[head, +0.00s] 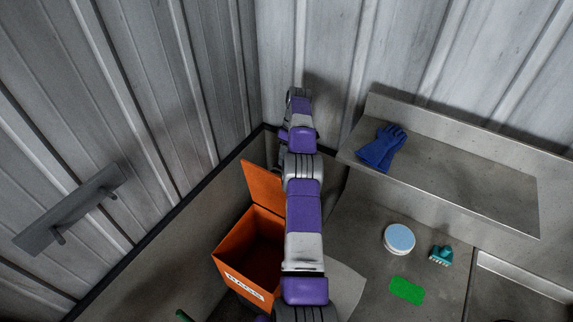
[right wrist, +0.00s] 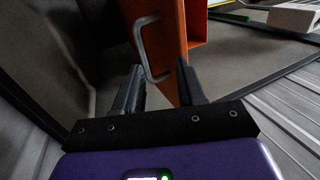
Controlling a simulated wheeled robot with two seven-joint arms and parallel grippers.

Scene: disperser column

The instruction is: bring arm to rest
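My right arm reaches up the middle of the head view, and its far end with the right gripper (head: 299,94) is near the corner of the metal walls. In the right wrist view the right gripper (right wrist: 160,80) is open, its two dark fingers apart. A grey handle (right wrist: 143,45) on an orange panel (right wrist: 169,50) shows just ahead of and partly between the fingers; I cannot tell whether they touch. The fingers are not closed on it. My left gripper is not in view.
An orange bin (head: 233,243) with its lid (head: 263,187) raised stands left of my arm. A steel shelf (head: 480,185) holds blue gloves (head: 381,148). Below are a round white-and-blue item (head: 399,239), a teal brush (head: 441,256) and a green pad (head: 407,290). A wall bracket (head: 70,210) is left.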

